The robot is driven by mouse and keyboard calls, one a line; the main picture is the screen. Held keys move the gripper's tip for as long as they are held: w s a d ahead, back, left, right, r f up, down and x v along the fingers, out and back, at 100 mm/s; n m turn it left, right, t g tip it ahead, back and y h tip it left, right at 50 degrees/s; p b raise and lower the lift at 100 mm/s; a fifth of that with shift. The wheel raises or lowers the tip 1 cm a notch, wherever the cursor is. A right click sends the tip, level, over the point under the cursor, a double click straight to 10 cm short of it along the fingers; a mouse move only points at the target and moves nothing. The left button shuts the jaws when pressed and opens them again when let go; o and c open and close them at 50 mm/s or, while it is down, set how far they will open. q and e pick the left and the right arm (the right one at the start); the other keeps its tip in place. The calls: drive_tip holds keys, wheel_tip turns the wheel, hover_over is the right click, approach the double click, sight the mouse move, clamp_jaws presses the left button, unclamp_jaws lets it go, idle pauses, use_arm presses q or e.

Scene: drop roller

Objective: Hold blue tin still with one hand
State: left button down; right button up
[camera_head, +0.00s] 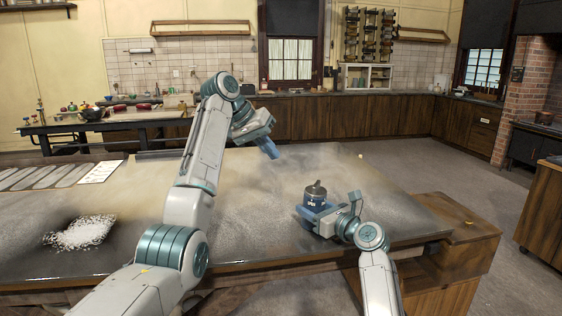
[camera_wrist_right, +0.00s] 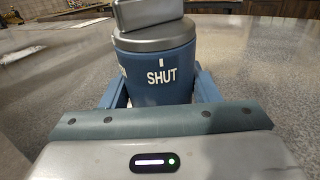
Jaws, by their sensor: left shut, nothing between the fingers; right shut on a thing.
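The blue tin (camera_head: 314,199) stands upright on the table near its right end, with a grey lid and knob on top. My left gripper (camera_head: 271,151) is shut and empty, above the table, up and to the left of the tin, fingers pointing down.
The table (camera_head: 400,205) has a dusty top, clear around the tin. A pile of white bits (camera_head: 80,233) lies at its left front. A row of flat oval-marked cards (camera_head: 60,176) lies at the left back. A wooden cabinet (camera_head: 460,225) adjoins the table's right end.

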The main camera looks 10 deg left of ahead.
drive_tip(key=shift+f, duration=0.15)
drive_tip(key=o, duration=1.2)
drive_tip(key=shift+w, duration=0.1)
drive_tip(key=v, duration=1.2)
